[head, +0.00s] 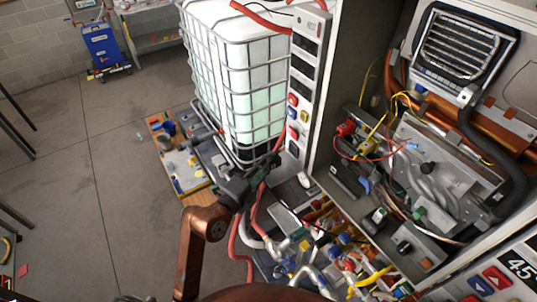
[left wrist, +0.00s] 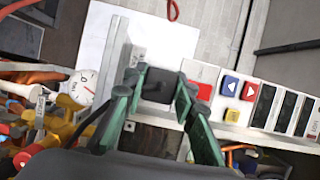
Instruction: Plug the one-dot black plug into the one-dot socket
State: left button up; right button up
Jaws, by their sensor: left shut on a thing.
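My left gripper (head: 268,167) is at the end of the copper-coloured arm, in front of the caged white tank and close to the lower end of the button panel. In the left wrist view the gripper (left wrist: 155,98) has its green fingers closed on a black block, the black plug (left wrist: 158,84). Its dot marking does not show. Its far end and prongs are hidden. I cannot make out the one-dot socket in either view. My right gripper is not in view.
The white button panel (head: 307,80) stands beside the tank (head: 245,70); it also shows in the left wrist view (left wrist: 236,113). The open heater cabinet (head: 345,80) is on the right. Pipes and valves (head: 330,250) crowd below. The floor (head: 100,190) at left is largely clear.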

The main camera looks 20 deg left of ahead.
aim_at(278, 158)
pick_arm(q)
jog(key=shift+w, duration=0.1)
jog(key=shift+s+a+r, duration=0.1)
jog(key=shift+s+a, duration=0.1)
jog(key=shift+s, duration=0.05)
jog(key=shift+w+d, duration=0.4)
jog(key=shift+w, duration=0.2)
jog(key=shift+w+d, duration=0.5)
jog(key=shift+w, duration=0.1)
jog(key=shift+w+d+b, duration=0.35)
jog(key=shift+w+d, duration=0.1)
jog(key=shift+w, duration=0.15)
jog(key=shift+w+d, duration=0.45)
jog(key=shift+w, duration=0.05)
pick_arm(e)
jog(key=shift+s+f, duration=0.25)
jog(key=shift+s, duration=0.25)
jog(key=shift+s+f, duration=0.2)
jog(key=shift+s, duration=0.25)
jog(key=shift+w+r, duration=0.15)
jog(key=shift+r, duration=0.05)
pick_arm(q)
jog(key=shift+p, duration=0.8)
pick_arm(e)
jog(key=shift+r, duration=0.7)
pick_arm(q)
jog(key=shift+w+d, duration=0.25)
jog(key=shift+w, duration=0.2)
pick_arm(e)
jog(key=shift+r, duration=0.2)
